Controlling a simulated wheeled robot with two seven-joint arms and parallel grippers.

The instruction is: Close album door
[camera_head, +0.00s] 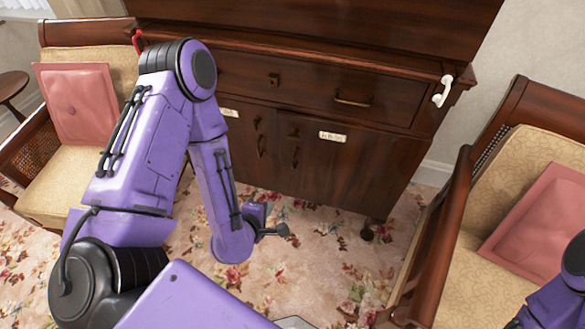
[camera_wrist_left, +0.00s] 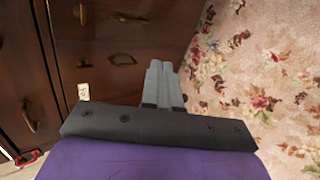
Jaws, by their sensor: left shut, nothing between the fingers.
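A dark wooden cabinet (camera_head: 400,66) stands against the wall in the head view. Its lower part has two doors with small pale labels whose writing I cannot read with certainty. The right door (camera_head: 345,168) and the left door (camera_head: 236,138) both look about flush with the front; my left arm hides part of the left one. In the left wrist view, cabinet fronts with a label (camera_wrist_left: 83,92) and metal handles show at the left. My left gripper (camera_head: 282,231) is low over the carpet, in front of the doors and apart from them. Its fingers (camera_wrist_left: 160,68) are together and empty.
A drawer (camera_head: 310,90) sits above the doors. A white curved object (camera_head: 441,90) is at the cabinet's right corner. Armchairs with pink cushions (camera_head: 80,104) (camera_head: 545,225) stand on both sides. Floral carpet (camera_head: 310,265) is clear before the cabinet.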

